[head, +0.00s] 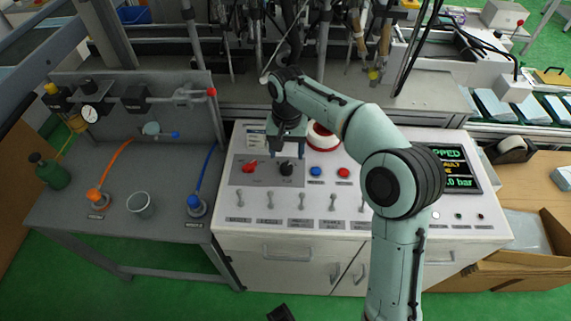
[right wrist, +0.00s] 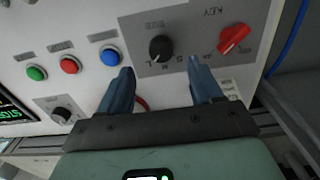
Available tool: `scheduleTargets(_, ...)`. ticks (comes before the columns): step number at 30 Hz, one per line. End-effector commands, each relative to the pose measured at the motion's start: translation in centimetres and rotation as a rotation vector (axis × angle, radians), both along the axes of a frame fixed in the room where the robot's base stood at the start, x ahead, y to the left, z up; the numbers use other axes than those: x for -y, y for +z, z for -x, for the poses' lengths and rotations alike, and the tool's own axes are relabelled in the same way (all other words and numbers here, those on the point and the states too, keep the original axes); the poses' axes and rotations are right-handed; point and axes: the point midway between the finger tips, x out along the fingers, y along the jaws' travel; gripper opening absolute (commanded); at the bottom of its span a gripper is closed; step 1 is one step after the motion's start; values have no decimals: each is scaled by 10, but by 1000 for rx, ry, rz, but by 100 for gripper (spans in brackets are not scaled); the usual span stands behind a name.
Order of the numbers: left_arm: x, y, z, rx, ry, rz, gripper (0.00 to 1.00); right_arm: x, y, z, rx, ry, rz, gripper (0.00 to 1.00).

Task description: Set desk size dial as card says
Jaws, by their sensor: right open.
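The size dial is a black knob (right wrist: 161,48) on a grey plate marked S, M and L in the right wrist view. It shows small in the head view (head: 286,168). Its exact setting is hard to tell. My right gripper (right wrist: 162,82) is open, its two blue fingers apart, with the dial ahead of the gap and not gripped. In the head view the right gripper (head: 288,151) is just above the dial. A small card (head: 255,137) sits behind the plate, partly hidden by my arm; its text is unreadable. A dark part at the bottom edge may be my left gripper.
A red key switch (right wrist: 234,39) is beside the dial. Blue (right wrist: 110,56), red (right wrist: 71,64) and green buttons are on the other side. A row of levers (head: 301,200) stands in front.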

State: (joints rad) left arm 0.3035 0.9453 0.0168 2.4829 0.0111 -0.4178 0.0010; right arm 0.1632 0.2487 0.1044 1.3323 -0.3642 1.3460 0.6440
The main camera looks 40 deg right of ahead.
Motion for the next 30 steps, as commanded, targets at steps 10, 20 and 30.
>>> scheduleTargets(10, 0, -11, -5, 18, 3, -3, 43, 0, -55, 0, 0, 1, 0, 65)
scheduleTargets(20, 0, -11, -6, 20, 3, -2, 43, 0, -61, 0, 1, 1, -1, 65)
scheduleTargets(30, 0, -11, -6, 20, 3, -2, 43, 0, -61, 0, 1, 1, 0, 9)
